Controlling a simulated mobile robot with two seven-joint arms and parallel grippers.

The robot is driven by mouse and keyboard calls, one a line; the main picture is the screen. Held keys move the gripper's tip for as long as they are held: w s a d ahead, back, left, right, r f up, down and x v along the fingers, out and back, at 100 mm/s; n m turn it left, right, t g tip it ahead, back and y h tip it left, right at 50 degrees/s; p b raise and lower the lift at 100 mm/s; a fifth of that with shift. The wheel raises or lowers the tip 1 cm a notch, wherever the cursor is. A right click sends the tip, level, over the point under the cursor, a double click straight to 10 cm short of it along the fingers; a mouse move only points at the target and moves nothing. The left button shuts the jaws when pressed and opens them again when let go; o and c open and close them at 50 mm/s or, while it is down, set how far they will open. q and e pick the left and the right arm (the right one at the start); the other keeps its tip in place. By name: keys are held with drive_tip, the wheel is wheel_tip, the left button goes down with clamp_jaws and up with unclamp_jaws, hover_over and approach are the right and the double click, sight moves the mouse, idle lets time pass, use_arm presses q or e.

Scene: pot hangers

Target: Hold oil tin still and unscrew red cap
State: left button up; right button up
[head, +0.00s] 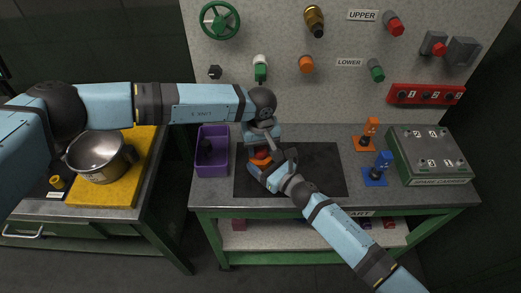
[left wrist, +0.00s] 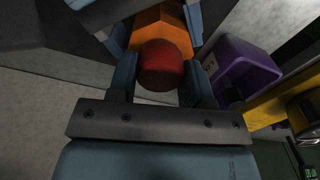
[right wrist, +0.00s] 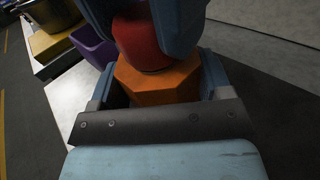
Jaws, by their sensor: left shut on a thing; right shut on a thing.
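The orange oil tin (head: 261,161) stands on the dark mat (head: 322,172) in the middle of the bench, mostly hidden in the head view. In the right wrist view its faceted orange body (right wrist: 158,84) is between the fingers of my right gripper (right wrist: 160,95), which is shut on it. The round red cap (left wrist: 162,66) is on top of the tin. In the left wrist view it is between the fingers of my left gripper (left wrist: 162,78), which is shut on it. The cap also shows above the tin in the right wrist view (right wrist: 140,42). Its thread is hidden.
A purple bin (head: 212,172) stands left of the mat. Orange (head: 366,138) and blue (head: 378,170) stands and a green-grey box (head: 430,155) are at the right. A metal pot (head: 97,157) sits on a yellow board at the left. A panel with fittings rises behind.

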sight(260, 148)
use_arm(q)
drive_tip(key=n, duration=0.3)
drive_tip(key=shift+n, duration=0.3)
drive_tip(key=shift+r, duration=0.35)
drive_tip(key=shift+r, duration=1.1)
drive_tip(key=shift+r, duration=0.15)
drive_tip(key=shift+r, duration=1.45)
use_arm(e)
drive_tip(key=o, duration=1.3)
drive_tip(key=shift+o, duration=0.2)
